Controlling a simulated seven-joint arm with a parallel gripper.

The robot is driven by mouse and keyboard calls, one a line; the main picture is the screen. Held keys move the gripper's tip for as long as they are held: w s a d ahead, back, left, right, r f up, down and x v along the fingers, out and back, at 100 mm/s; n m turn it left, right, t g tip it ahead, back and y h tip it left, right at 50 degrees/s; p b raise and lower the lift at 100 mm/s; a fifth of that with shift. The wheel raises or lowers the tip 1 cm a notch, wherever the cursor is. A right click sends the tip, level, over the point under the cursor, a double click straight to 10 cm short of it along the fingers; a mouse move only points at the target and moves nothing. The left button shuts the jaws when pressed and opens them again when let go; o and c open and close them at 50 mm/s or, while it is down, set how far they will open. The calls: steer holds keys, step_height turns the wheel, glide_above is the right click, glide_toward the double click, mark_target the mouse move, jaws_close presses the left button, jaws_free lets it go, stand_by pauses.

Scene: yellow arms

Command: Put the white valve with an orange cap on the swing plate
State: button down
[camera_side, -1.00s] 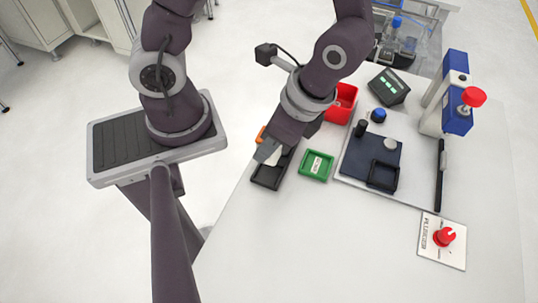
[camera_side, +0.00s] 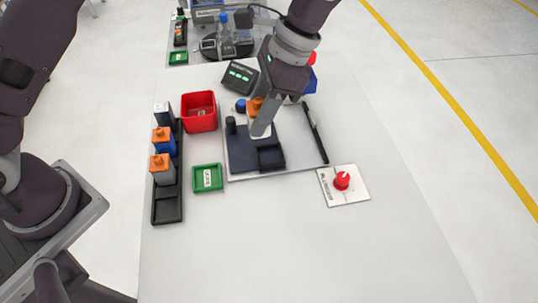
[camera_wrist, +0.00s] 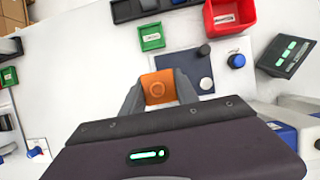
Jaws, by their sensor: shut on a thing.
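My gripper (camera_side: 262,126) is shut on the white valve, whose orange cap (camera_side: 256,104) shows beside the fingers in the side view. The valve is over the dark blue plate (camera_side: 240,152) on the light board, which I take for the swing plate. I cannot tell whether the valve touches it. The plate (camera_wrist: 200,66) also shows in the wrist view; the gripper hides part of it.
A black rack (camera_side: 168,207) at left holds several valves. A red bin (camera_side: 199,112) and a green tray (camera_side: 207,178) stand between rack and board. Near the plate are a black square frame (camera_side: 270,157) and a black knob (camera_side: 231,125). A red button panel (camera_side: 342,182) lies right. The front table is clear.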

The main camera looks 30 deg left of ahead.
steer(key=shift+w+d, duration=0.4)
steer(key=shift+w, duration=0.3)
steer(key=f, duration=0.9)
steer(key=shift+w+d+f, duration=0.15)
steer(key=shift+w+f, duration=0.2)
steer(key=shift+f, duration=0.05)
steer(key=shift+f, duration=0.1)
steer(key=c, duration=0.9)
jaws_free()
steer(key=v, duration=1.2)
steer(key=shift+s+d, duration=0.1)
steer(key=shift+s, duration=0.05)
steer(key=shift+r, duration=0.2)
